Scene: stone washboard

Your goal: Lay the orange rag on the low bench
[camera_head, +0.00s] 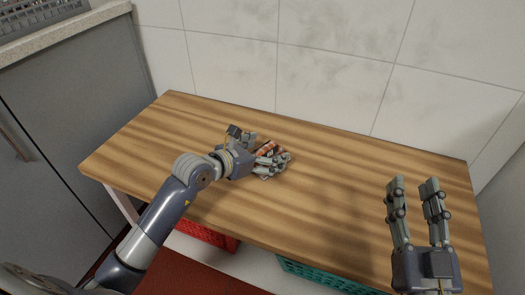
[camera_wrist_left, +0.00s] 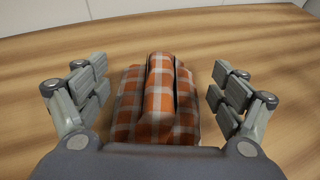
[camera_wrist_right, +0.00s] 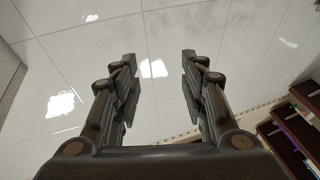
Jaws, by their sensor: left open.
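The orange rag (camera_wrist_left: 158,95) is a folded orange, grey and white checked cloth. It lies on the wooden bench top (camera_head: 340,155), and in the head view part of the rag (camera_head: 267,147) shows behind my left gripper. My left gripper (camera_head: 272,161) is open. In the left wrist view its fingers (camera_wrist_left: 155,95) stand apart on either side of the rag, with a gap on each side. My right gripper (camera_head: 414,186) is open and empty over the right part of the bench; its fingers (camera_wrist_right: 158,80) are also apart in the right wrist view.
A red crate (camera_head: 207,235) and a teal crate (camera_head: 325,277) stand under the front edge of the bench. A grey cabinet (camera_head: 75,125) with a stone top is at the left. A tiled wall (camera_head: 330,60) runs behind. The rest of the bench top is clear.

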